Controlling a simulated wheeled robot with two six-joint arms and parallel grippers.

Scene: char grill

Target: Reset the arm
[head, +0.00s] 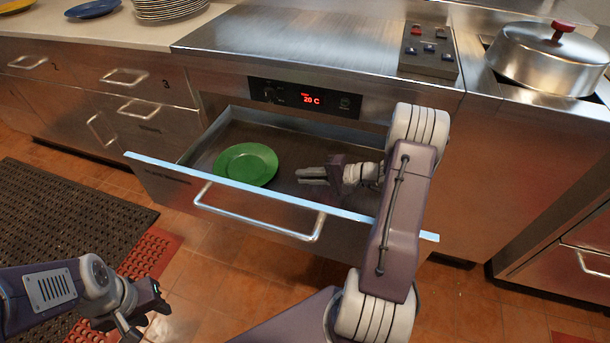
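My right arm comes in from the lower right and reaches over the open steel drawer (163,187). My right gripper (303,176) is inside the drawer space, pointing left, and holds nothing that I can see. Its fingers look close together, but a gap between them is hard to make out. A green plate (245,164) lies in the drawer to the left of the gripper, apart from it. My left gripper (150,325) is at the lower left above the floor, pointing down and right.
The drawer's front panel and handle (312,232) stick out toward me below my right arm. A steel counter (290,45) with a button box (429,52) is above. A lidded pot (548,58) stands at right, stacked plates (170,8) at upper left.

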